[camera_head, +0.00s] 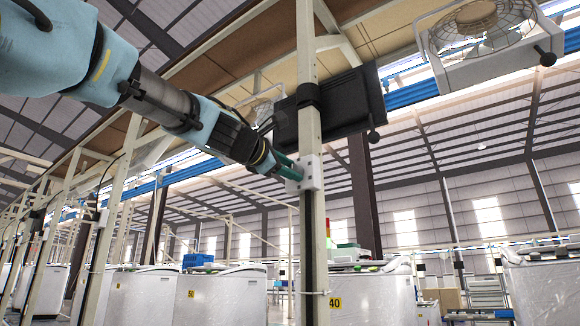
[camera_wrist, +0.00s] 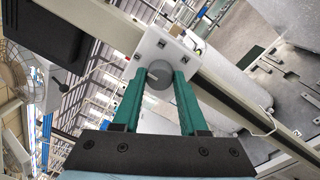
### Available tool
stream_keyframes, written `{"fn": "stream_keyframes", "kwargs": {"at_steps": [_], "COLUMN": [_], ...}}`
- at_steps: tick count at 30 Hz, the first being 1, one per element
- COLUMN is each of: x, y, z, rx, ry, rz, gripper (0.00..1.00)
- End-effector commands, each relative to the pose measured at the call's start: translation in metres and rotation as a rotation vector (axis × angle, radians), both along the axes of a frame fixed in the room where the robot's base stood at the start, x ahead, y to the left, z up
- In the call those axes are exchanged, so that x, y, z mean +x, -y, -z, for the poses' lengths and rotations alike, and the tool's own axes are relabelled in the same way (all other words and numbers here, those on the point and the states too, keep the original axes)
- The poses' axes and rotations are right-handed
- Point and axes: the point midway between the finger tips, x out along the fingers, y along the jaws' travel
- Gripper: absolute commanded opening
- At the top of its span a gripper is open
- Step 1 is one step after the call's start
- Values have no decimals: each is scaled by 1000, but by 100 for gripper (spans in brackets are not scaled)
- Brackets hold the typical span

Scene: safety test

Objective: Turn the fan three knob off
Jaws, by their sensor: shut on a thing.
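A white switch box (camera_head: 312,173) is fixed to an upright cream post in the head view. In the wrist view the box (camera_wrist: 150,46) carries a round grey knob (camera_wrist: 159,76) with a pale mark on its face. My gripper (camera_head: 291,172) reaches the box from the left, and its green fingers stand on both sides of the knob in the wrist view. The fingers are shut on the knob. The head view hides the knob behind the fingers. No label naming the fan can be read.
The cream post (camera_head: 308,125) runs top to bottom beside my gripper. A black panel (camera_head: 335,107) hangs behind it. A caged fan (camera_head: 482,22) is mounted at the upper right. White machines, one marked 40 (camera_head: 370,298), stand below.

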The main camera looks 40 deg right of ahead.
Motion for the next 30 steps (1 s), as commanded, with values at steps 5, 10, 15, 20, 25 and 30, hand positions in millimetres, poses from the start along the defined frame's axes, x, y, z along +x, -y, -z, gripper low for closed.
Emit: {"fn": "stream_keyframes", "kwargs": {"at_steps": [5, 10, 15, 20, 25, 30], "x": [1, 1, 1, 1, 0, 0], "y": [0, 0, 0, 0, 0, -1], "z": [1, 1, 1, 1, 1, 1], "rx": [-3, -4, -3, -3, -3, -3], "ry": [-14, -15, -14, -13, -13, -12], "rz": [-3, -2, -2, -1, -1, 0], "gripper": [0, 0, 45, 63, 72, 72]}}
